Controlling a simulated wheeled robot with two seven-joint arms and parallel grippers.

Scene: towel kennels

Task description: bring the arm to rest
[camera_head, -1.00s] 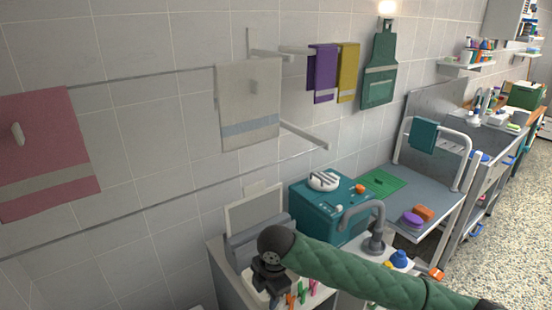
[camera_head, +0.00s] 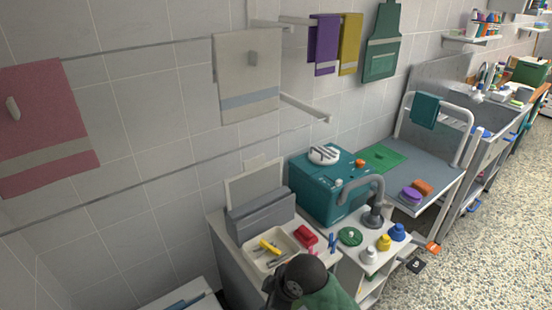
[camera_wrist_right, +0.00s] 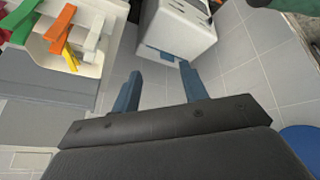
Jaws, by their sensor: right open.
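My right arm comes in at the bottom of the head view, its dark wrist (camera_head: 298,278) in front of the counter's near edge. My right gripper (camera_wrist_right: 160,90) shows in the wrist view with its two blue-grey fingers apart and nothing between them. Beyond the fingers is grey tiled surface. My left gripper is not in view. A pink towel (camera_head: 45,115) with a pale stripe hangs at the left, and a cream towel (camera_head: 245,75) with a grey-blue stripe hangs from the wall rail.
A tray (camera_head: 258,255) with a yellow item stands on the counter close to my wrist. A teal box (camera_head: 325,190), a grey tap (camera_head: 372,190) and small bottles stand to its right. In the wrist view, a bin of coloured clips (camera_wrist_right: 70,60) is at left and a white cabinet (camera_wrist_right: 178,30) ahead.

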